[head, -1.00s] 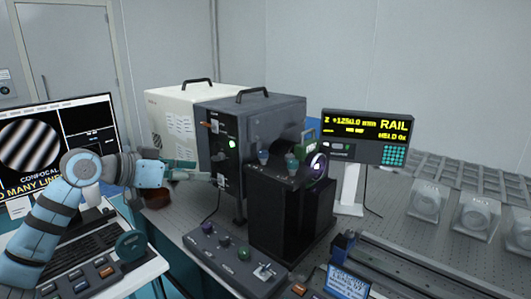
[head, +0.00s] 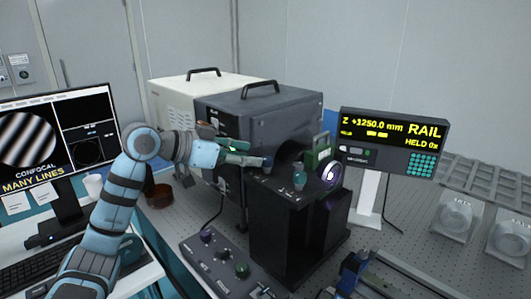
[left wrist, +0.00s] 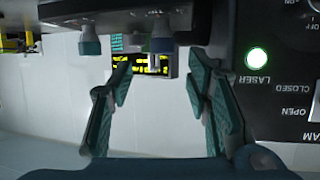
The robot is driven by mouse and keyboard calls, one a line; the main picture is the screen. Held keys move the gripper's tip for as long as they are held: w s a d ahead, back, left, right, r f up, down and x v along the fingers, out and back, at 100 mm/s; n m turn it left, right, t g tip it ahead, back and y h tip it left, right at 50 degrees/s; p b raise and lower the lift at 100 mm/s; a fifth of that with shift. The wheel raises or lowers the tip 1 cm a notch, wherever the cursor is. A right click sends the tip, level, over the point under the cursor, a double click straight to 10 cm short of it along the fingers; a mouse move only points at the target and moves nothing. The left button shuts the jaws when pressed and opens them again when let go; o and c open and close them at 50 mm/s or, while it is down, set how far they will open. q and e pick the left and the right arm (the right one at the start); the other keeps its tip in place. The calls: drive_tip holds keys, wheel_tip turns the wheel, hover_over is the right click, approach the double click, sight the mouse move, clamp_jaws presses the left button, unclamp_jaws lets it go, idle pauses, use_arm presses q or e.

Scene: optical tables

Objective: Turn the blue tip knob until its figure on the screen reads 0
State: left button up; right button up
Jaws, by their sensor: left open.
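The blue knob (head: 267,162) stands on top of the black mount (head: 290,222), left of a teal knob (head: 299,177). My left gripper (head: 252,155) reaches it from the left; its fingers overlap the knob's edge in the head view. In the left wrist view, upside down, the open left gripper (left wrist: 160,75) has the blue knob (left wrist: 163,38) ahead between its fingertips, near the top, with no clear contact. The teal knob (left wrist: 90,40) is farther left. The screen (head: 60,143) shows slanted stripes and "MANY LINES"; its small figures are unreadable. My right gripper is out of view.
The dark grey housing (head: 262,105) stands directly behind the mount. A green-framed part (head: 318,152) and a round lens (head: 331,175) sit close to the knobs. A control box (head: 222,258) with several coloured knobs lies in front. The rail display (head: 393,137) stands to the right.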

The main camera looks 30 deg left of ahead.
sight(266, 158)
use_arm(q)
drive_tip(key=x, duration=0.7)
drive_tip(key=shift+w+a, duration=0.15)
clamp_jaws()
